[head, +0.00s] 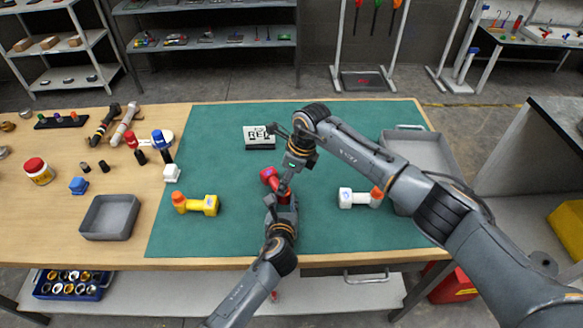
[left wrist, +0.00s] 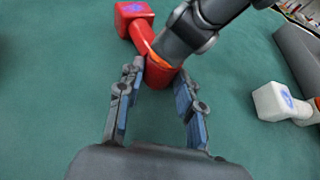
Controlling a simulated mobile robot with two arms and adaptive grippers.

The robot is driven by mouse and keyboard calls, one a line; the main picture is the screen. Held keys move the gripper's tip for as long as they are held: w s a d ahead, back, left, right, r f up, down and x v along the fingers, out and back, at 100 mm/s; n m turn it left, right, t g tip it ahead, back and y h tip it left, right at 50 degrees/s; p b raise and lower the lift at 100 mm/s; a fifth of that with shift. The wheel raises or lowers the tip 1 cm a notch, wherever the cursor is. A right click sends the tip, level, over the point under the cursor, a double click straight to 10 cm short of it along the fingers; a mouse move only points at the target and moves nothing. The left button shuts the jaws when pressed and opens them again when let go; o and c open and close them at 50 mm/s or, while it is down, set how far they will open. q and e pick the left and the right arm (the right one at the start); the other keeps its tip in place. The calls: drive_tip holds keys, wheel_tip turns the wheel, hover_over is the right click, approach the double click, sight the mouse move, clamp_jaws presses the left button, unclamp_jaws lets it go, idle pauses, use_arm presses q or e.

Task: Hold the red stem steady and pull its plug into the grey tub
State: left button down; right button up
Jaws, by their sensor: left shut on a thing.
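The red stem (head: 268,176) lies on the green mat, its blocky head (left wrist: 132,15) at the upper left in the left wrist view. My left gripper (left wrist: 160,78) is shut around the stem's near end. My right gripper (head: 286,184) reaches down from above at the same end; its fingertips are hidden, so I cannot tell its grip. A bit of orange (left wrist: 158,62), likely the plug, shows beside it; the rest is covered. A small grey tub (head: 110,217) stands on the wood at the left. A larger grey tub (head: 425,152) stands at the mat's right, partly behind my right arm.
A yellow stem (head: 202,205) and a white stem (head: 352,198), each with an orange end, lie either side on the mat. A black-and-white marked block (head: 259,137) lies behind. The mat's front left is clear.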

drive_tip(key=shift+x, duration=0.9)
drive_tip(key=shift+c, duration=0.2)
clamp_jaws()
drive_tip(key=c, duration=0.8)
unclamp_jaws()
clamp_jaws()
drive_tip(key=shift+r, duration=0.65)
drive_tip(key=shift+r, duration=2.15)
